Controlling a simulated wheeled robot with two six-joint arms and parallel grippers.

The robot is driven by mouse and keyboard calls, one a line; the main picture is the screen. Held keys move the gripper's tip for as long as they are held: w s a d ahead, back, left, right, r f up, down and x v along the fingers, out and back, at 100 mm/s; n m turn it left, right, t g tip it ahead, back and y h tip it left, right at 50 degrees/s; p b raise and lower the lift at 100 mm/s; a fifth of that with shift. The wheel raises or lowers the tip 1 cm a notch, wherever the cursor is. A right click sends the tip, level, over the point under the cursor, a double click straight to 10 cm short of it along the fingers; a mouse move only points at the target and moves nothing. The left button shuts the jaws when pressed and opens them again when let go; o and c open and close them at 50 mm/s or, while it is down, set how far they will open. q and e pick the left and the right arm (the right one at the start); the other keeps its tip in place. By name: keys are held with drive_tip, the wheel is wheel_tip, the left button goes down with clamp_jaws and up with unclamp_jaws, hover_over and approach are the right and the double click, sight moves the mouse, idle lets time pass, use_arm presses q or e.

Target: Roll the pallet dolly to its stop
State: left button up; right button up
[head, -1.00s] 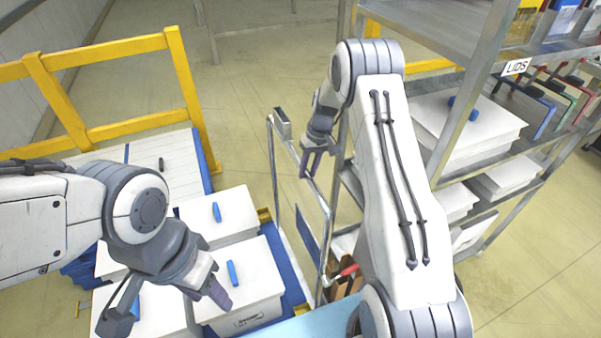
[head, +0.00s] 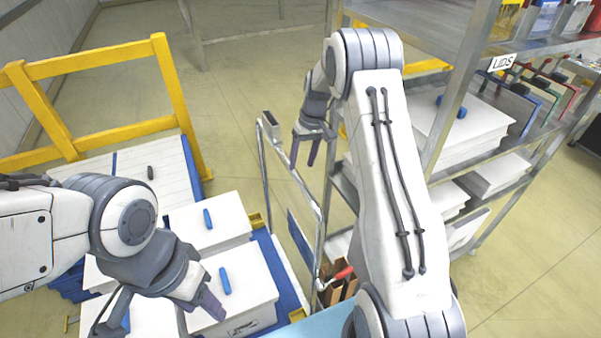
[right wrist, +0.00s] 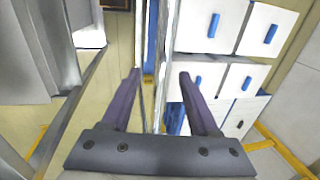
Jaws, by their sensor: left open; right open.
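Blue pallet bases (head: 293,290) carry white boxes (head: 230,296) with blue handles, at lower left in the head view. A grey metal tube frame (head: 308,193), which looks like the dolly's push handle, stands upright to their right. My right gripper (head: 304,156) is open and points down close to this frame's upper rail. In the right wrist view a thin metal bar (right wrist: 160,68) runs between its open fingers, without visible contact. My left gripper (head: 208,302) is open and appears over the white boxes; whether it touches one is unclear. The dolly's wheels and its stop are not clearly visible.
A metal shelf unit (head: 440,130) with a LIDS label (head: 502,62) stands close on the right of my right arm. Open floor (head: 240,75) lies beyond the frame.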

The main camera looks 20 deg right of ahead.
drive_tip(key=r, duration=0.3)
drive_tip(key=d+r+b, duration=0.1)
drive_tip(key=r, duration=0.1)
drive_tip(key=shift+d+r, duration=0.1)
drive_tip(key=shift+r, duration=0.3)
drive_tip(key=s+a+r+n, duration=0.25)
drive_tip(key=s+a, duration=0.35)
drive_tip(key=a, duration=0.3)
drive_tip(key=s+a+r+n, duration=0.1)
drive_tip(key=s+a+r, duration=0.3)
drive_tip(key=s+a, duration=0.45)
drive_tip(key=s+a+n, duration=0.1)
drive_tip(key=s+a, duration=0.1)
drive_tip(key=s, duration=0.8)
drive_tip(key=s+a+f+n+h, duration=0.1)
drive_tip(key=s+a+n, duration=0.1)
drive_tip(key=s, duration=0.9)
drive_tip(key=shift+s+a+f, duration=0.2)
drive_tip(key=shift+a+f, duration=0.1)
drive_tip(key=shift+a, duration=0.3)
drive_tip(key=shift+c, duration=0.3)
